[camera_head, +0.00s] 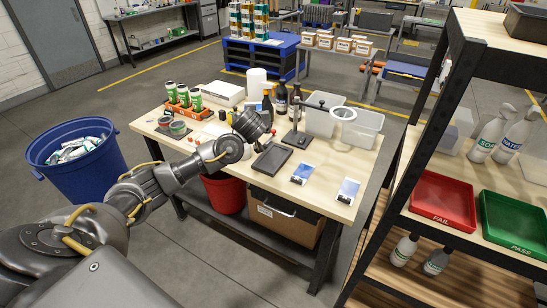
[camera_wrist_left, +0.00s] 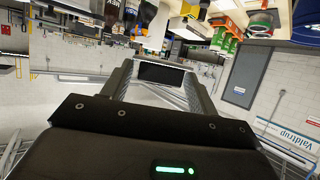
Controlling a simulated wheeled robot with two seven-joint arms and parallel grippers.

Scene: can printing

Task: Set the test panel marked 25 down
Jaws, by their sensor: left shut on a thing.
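My left arm reaches in from the left over the wooden table, and its dark gripper (camera_head: 256,126) is above the table's middle. In the left wrist view the two fingers (camera_wrist_left: 161,84) are shut on a dark flat panel (camera_wrist_left: 162,73) with a pale edge. No number can be read on it. In the head view the held panel cannot be made out behind the gripper. My right gripper is not in view.
A stand with a round magnifier (camera_head: 343,113), dark bottles (camera_head: 281,99) and clear bins (camera_head: 361,131) stand behind the tray. Cans in an orange rack (camera_head: 183,107) are at the left. A shelf with red FAIL (camera_head: 443,218) and green PASS (camera_head: 515,246) trays is at the right.

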